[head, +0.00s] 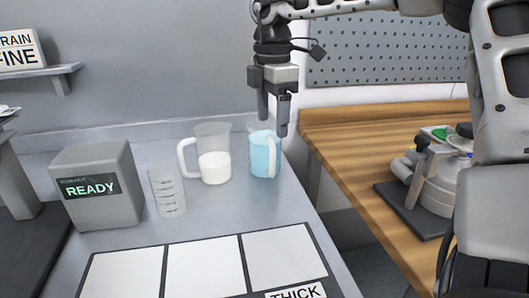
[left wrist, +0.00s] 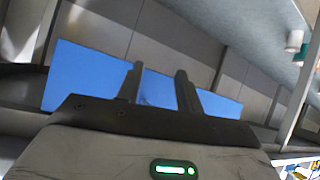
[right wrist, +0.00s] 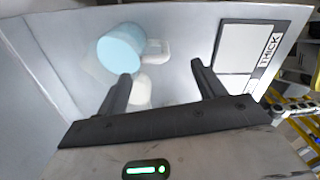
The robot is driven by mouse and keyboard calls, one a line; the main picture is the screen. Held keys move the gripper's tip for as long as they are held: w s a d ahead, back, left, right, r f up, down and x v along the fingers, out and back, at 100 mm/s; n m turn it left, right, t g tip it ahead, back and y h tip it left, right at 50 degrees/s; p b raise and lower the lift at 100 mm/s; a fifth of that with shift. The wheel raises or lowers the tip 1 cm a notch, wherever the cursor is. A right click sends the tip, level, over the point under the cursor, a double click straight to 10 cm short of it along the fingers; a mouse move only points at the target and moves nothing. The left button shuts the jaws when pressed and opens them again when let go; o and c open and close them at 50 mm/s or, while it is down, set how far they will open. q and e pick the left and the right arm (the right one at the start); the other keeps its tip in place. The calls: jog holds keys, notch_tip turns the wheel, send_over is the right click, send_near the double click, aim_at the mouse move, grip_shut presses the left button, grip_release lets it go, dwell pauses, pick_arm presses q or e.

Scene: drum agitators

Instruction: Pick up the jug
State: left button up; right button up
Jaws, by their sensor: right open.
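Two clear jugs stand upright on the grey bench. One jug with pale blue liquid (head: 262,157) has its white handle toward the front right; it also shows in the right wrist view (right wrist: 118,48). The other jug, with white liquid (head: 214,166), stands just left of it, its handle to the left; its white contents show partly behind a finger in the right wrist view (right wrist: 140,92). My right gripper (head: 273,125) is open and empty, pointing down at the blue jug, its fingers overlapping the jug's top in the head view. My left gripper (left wrist: 160,70) is open and empty, away from the jugs.
A clear graduated beaker (head: 167,193) and a grey box reading READY (head: 96,188) stand to the left. A panel with white squares (head: 205,268) lies in front. A wooden table (head: 345,140) with a device (head: 440,185) is at right.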

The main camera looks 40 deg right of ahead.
aim_at(269, 139)
notch_tip(269, 139, down, 3)
jog(key=shift+r, duration=0.1)
jog(key=shift+w+f+p, duration=0.2)
jog(key=shift+f+p, duration=0.05)
jog(key=shift+f, duration=1.05)
jog(key=shift+w+f+p, duration=0.2)
jog(key=shift+f, duration=1.1)
jog(key=shift+w, duration=0.1)
grip_shut()
